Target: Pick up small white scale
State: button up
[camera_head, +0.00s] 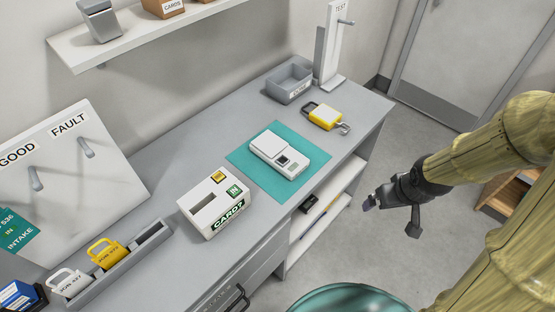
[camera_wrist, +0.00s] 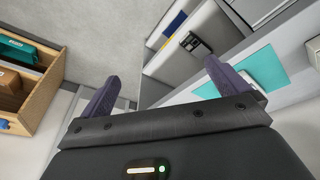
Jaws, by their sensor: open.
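A small white scale (camera_head: 276,154) with a dark display lies on a teal mat (camera_head: 248,174) on the grey bench in the head view. My gripper (camera_head: 390,213) hangs over the floor to the right of the bench, well apart from the scale. In the wrist view my gripper (camera_wrist: 165,85) shows two purple fingers spread wide with nothing between them. Part of the teal mat (camera_wrist: 268,66) shows at the right there, and the white scale is hardly to be made out in that view.
A yellow padlock (camera_head: 325,116) and a grey bin (camera_head: 289,82) stand behind the mat. A white card box (camera_head: 212,204) stands in front of it. A shelf (camera_head: 150,32) hangs above the bench.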

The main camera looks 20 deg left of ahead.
jog(key=w+a+f+n+y+b, duration=0.2)
jog(key=w+a+f+n+b, duration=0.1)
jog(key=a+f, duration=0.3)
jog(key=n+t+y+b, duration=0.2)
jog(key=n+y+b, duration=0.25)
jog(key=y, duration=0.25)
send_near(300, 167)
jog(key=s+d, duration=0.1)
jog(key=d, duration=0.3)
jog(key=y, duration=0.1)
jog(key=r, duration=0.1)
jog(key=a+r+y+b, duration=0.1)
jog(key=shift+w+r+n+y, duration=0.25)
jog(key=shift+n+y, duration=0.05)
jog(key=shift+n, duration=0.05)
jog(key=shift+a+f, duration=0.1)
jog(key=x, duration=1.1)
jog(key=shift+w+a+f, duration=0.2)
jog(key=shift+w+a, duration=0.05)
jog(key=shift+a, duration=0.1)
